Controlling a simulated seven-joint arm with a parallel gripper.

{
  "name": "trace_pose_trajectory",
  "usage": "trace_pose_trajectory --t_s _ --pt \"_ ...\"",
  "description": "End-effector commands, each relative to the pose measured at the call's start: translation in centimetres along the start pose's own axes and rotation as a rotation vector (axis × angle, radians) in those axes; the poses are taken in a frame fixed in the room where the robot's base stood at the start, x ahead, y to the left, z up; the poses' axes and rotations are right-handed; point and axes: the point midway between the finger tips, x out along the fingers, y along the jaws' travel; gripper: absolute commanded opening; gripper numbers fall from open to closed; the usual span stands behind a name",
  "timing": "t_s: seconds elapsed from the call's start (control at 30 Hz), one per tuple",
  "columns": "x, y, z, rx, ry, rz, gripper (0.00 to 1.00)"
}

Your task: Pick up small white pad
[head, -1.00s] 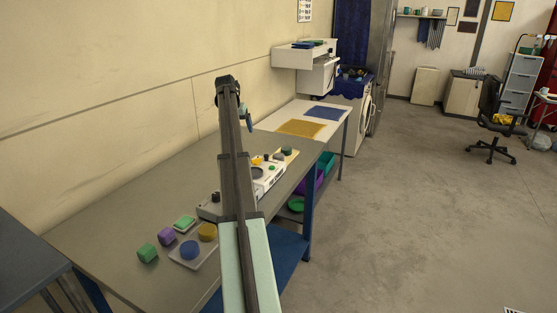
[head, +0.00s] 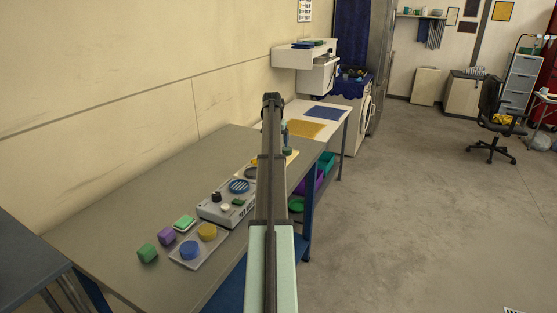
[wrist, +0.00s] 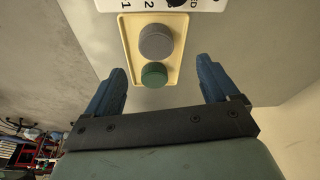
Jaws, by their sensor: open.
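My gripper (wrist: 160,67) is open and empty in the wrist view. Its two blue fingers point toward a cream tray (wrist: 127,45) holding a large grey round pad (wrist: 156,41) and a smaller green one (wrist: 154,74). The fingers are apart from both pads. In the head view a small whitish round piece (head: 225,208) sits on the front of the white machine (head: 212,213); I cannot tell whether it is the small white pad. No other small white pad shows clearly. My arm hides part of the bench and most of the gripper.
A grey tray (head: 184,264) holds a blue (head: 190,250) and a yellow round pad (head: 207,231). Green and purple blocks lie beside it. The bench (head: 125,215) is clear toward the wall. A pale table (head: 334,128) with yellow and blue mats stands beyond.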

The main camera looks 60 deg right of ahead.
Motion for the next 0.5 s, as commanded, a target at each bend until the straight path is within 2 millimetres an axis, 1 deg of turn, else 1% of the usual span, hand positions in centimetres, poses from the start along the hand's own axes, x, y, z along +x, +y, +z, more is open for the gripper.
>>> trace_pose_trajectory --t_s 0.03,0.1,0.2,0.37,0.5 --pt "0.9 0.0 0.0 0.0 -0.001 0.0 0.88" --pt "1.8 0.0 0.0 0.0 0.0 0.0 0.88" --pt "2.5 0.0 0.0 0.0 0.0 0.0 0.88" --pt "3.2 0.1 0.0 0.0 0.0 0.0 0.88" --pt "4.6 0.4 0.1 0.0 0.0 0.0 0.88"
